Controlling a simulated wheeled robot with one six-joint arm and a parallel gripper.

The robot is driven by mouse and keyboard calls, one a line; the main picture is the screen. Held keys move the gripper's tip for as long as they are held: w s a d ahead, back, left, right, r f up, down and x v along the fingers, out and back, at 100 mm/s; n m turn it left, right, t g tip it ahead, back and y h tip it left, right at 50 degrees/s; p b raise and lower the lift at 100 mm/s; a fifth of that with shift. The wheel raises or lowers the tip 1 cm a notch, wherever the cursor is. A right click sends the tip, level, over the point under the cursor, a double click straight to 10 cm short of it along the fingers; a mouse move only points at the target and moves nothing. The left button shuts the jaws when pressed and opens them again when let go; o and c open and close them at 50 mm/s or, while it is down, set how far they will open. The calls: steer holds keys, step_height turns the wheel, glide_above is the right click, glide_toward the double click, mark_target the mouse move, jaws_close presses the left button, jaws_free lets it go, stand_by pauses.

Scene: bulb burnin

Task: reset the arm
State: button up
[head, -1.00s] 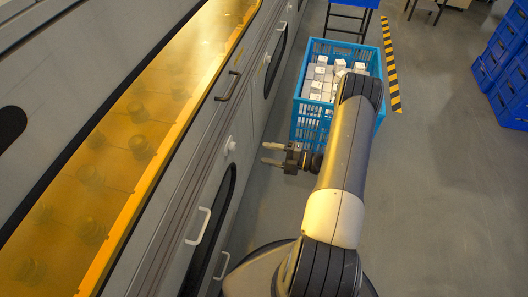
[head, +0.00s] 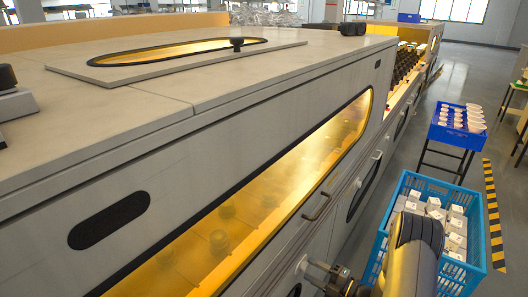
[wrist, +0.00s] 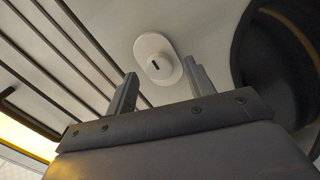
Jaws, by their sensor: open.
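My gripper (head: 318,274) is at the lower edge of the head view, in front of the grey machine's side wall. In the wrist view my gripper (wrist: 163,86) is open, its two grey fingers apart with nothing between them. A white oval plate with a round, dark-slotted knob (wrist: 155,64) is on the machine wall beyond the fingertips. A gap to the fingers seems to remain; its size is hard to tell. My arm covers part of the blue crate in the head view.
A blue crate (head: 472,230) of small white boxes stands at the right. Behind it, a blue tray (head: 459,130) of white cups sits on a stand. The long grey machine (head: 130,140) with amber windows fills the left. Open floor lies right of the striped floor marking (head: 494,215).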

steer(key=shift+w+a, duration=0.3)
steer(key=shift+a, duration=0.15)
steer(key=shift+d, duration=0.1)
